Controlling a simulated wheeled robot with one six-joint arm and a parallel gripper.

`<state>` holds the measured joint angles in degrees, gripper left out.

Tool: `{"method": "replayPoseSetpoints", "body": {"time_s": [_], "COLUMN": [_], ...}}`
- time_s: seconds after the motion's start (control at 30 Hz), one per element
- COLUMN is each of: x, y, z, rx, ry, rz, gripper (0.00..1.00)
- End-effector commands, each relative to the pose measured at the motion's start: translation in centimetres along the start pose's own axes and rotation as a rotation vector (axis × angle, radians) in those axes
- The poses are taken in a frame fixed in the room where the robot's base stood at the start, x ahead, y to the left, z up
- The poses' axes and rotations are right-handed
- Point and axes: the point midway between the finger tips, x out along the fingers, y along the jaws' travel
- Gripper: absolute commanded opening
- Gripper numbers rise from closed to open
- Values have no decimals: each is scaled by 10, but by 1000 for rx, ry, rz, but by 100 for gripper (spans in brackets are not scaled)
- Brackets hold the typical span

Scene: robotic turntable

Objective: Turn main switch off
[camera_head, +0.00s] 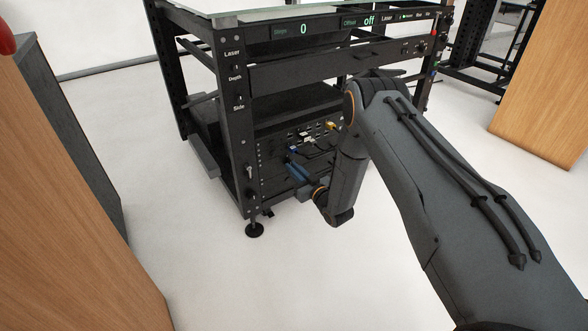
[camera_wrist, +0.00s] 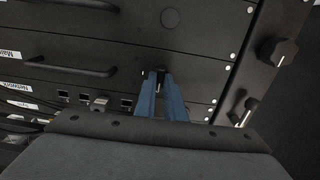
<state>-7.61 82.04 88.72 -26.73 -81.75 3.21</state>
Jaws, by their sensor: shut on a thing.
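My gripper (camera_wrist: 161,76) has its two blue fingers close together at the face of a dark rack panel (camera_wrist: 110,83). The fingertips are shut on a small dark part, which I take as the main switch; it is mostly hidden between them, so its position cannot be told. A white label starting "Main" (camera_wrist: 9,54) is on the left of the same panel. In the head view the blue fingers (camera_head: 295,171) reach into the lower part of the black turntable rack (camera_head: 240,150), at the end of my bent arm.
Black handles (camera_wrist: 70,66) stick out from the panels. Network sockets (camera_wrist: 85,97) and cables lie left of the fingers. A wooden cabinet (camera_head: 75,190) stands at left; white floor lies between.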

Motion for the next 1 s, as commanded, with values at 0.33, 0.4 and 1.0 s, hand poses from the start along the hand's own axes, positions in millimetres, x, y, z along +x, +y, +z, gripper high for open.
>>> {"method": "replayPoseSetpoints", "body": {"time_s": [0.33,0.4,1.0], "x": [0,0,-64], "y": [0,0,1], "z": [1,1,0], "rx": [1,1,2], "ry": [-2,-1,-3], "rz": [1,0,2], "gripper": [28,28,28]}}
